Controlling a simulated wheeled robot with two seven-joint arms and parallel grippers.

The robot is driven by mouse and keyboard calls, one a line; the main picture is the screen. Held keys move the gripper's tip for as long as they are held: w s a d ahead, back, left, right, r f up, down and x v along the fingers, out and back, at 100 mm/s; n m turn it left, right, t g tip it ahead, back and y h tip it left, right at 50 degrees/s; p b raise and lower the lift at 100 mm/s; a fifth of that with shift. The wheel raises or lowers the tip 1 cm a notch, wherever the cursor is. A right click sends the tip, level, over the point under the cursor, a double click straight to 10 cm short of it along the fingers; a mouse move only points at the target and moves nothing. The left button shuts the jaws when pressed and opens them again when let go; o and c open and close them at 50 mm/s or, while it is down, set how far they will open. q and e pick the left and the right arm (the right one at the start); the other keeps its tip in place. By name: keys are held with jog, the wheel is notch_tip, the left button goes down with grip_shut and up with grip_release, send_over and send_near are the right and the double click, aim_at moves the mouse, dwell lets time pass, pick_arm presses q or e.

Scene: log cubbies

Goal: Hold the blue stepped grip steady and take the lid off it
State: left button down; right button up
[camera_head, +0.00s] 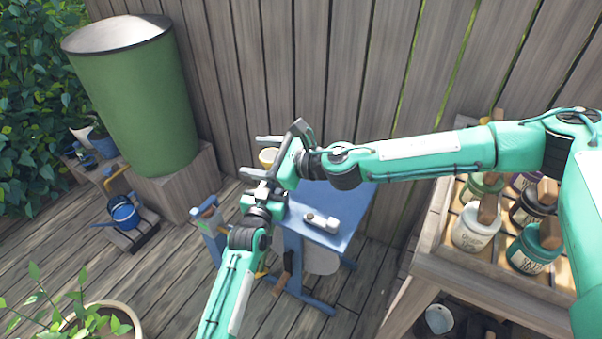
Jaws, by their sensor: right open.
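My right gripper (259,157) reaches in from the right over the back left of a blue table (345,205). Its jaws are open and point left. A pale yellow round piece (267,157) shows between or behind its fingers; I cannot tell if they touch it. My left gripper (268,187) comes up from below, close under the right one. Its fingers overlap my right wrist in the picture, so its jaws cannot be read. I cannot make out the blue stepped grip or its lid for sure; the grippers may hide them.
A white and brown item (320,222) lies on the table. A blue-grey upright piece (208,217) stands at its left. A shelf with several paint jars (475,230) is at right. A green barrel (135,105), blue watering can (124,213) and potted plant (105,320) are at left.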

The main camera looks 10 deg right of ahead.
aim_at(271, 154)
jog(key=s+d+f+m+t+h, duration=0.1)
jog(key=d+f+m+t+h, duration=0.3)
jog(key=d+m, duration=0.45)
jog(key=shift+n+g+h, duration=0.25)
jog(key=shift+g+h, duration=0.25)
jog(key=shift+g, duration=0.1)
jog(key=x, duration=1.2)
jog(key=shift+s+d+f, duration=0.1)
jog(key=shift+f, duration=0.3)
jog(key=c, duration=1.2)
jog(key=shift+o, duration=0.2)
jog(key=shift+r, duration=0.2)
jog(key=shift+r, duration=1)
